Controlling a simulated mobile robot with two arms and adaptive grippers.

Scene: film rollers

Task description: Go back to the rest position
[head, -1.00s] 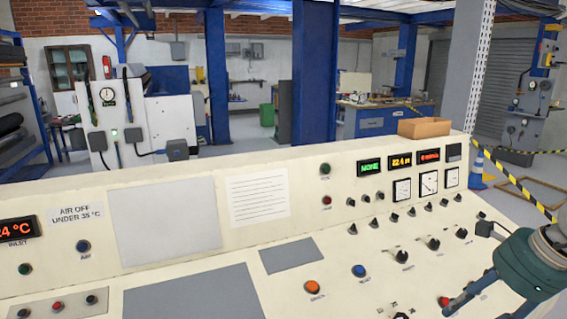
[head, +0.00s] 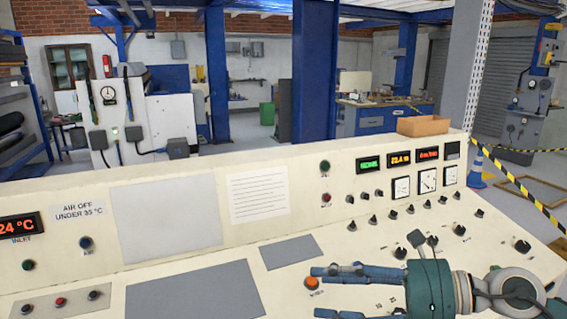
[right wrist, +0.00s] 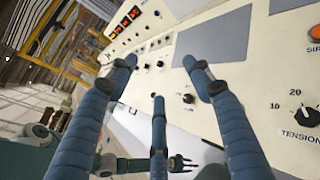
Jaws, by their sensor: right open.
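My right gripper (head: 319,292) reaches in from the right in the head view, pointing left over the lower part of the cream control desk (head: 150,285). Its blue fingers are spread and hold nothing. An orange button (head: 312,283) shows by the fingertips; I cannot tell the height between them.
Knobs (head: 401,253), dials (head: 428,181) and lit displays (head: 399,160) crowd the desk's right half. A cardboard box (head: 423,126) sits on its top edge. A grey plate (head: 290,252) lies flat left of the gripper. Striped tape (head: 522,195) crosses the right side.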

